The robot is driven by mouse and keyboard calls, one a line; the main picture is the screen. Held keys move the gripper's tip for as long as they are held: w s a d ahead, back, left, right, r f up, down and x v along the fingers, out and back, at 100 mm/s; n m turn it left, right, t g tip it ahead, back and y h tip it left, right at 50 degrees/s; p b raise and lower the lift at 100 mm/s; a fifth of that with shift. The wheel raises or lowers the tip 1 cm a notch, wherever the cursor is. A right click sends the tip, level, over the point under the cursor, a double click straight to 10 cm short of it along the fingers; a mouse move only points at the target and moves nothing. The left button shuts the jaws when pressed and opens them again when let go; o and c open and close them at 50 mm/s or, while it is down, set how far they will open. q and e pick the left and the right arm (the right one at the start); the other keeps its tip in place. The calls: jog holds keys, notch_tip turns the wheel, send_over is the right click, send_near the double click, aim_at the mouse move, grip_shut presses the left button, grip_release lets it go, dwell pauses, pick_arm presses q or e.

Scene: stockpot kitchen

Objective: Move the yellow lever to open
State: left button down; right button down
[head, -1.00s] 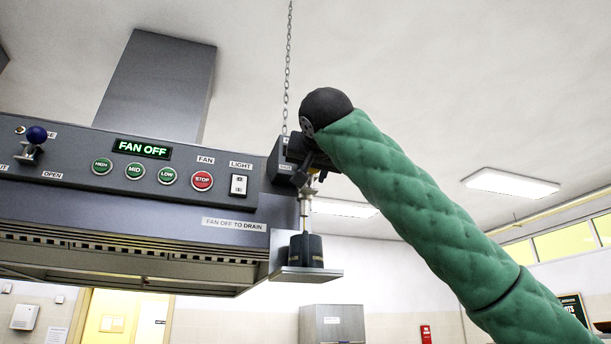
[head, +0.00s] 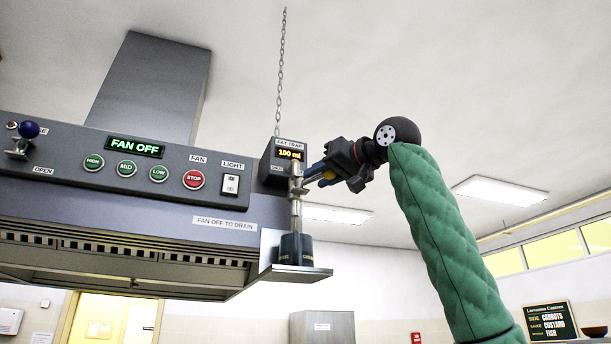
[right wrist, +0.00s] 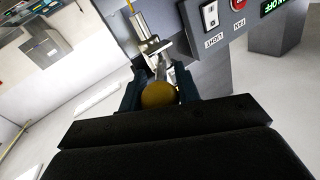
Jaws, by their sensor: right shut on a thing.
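The yellow lever's round knob (right wrist: 158,95) sits between the two dark fingers of my right gripper (right wrist: 158,88) in the right wrist view. The gripper is shut on it. In the head view my right gripper (head: 318,174) reaches in from the right to the drain valve (head: 296,185) under the fat trap box (head: 284,160), whose display reads 100 ml. The fingers mostly hide the lever there, which points out to the right of the valve. My left gripper is not in view.
A dark cup (head: 296,247) stands on a small shelf (head: 300,273) below the valve pipe. The hood panel (head: 110,160) at left has fan buttons, a FAN OFF display and a blue-knobbed lever (head: 27,130). A chain (head: 281,75) hangs above the box. Space at right is free.

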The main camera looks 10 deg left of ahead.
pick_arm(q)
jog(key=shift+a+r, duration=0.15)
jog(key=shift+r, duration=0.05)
pick_arm(e)
jog(key=shift+w+d, duration=0.2)
jog(key=shift+w, duration=0.1)
jog(key=c, duration=1.2)
grip_release()
jog(key=shift+o, duration=0.8)
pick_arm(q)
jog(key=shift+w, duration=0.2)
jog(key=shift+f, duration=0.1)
pick_arm(e)
jog(key=shift+s, duration=0.1)
jog(key=shift+s+d+f, duration=0.1)
jog(key=shift+s+d, duration=0.05)
jog(key=shift+d, duration=0.1)
pick_arm(q)
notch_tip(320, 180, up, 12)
jog(key=b, duration=0.3)
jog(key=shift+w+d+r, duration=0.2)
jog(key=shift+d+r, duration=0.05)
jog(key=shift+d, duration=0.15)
pick_arm(e)
jog(key=v, duration=0.7)
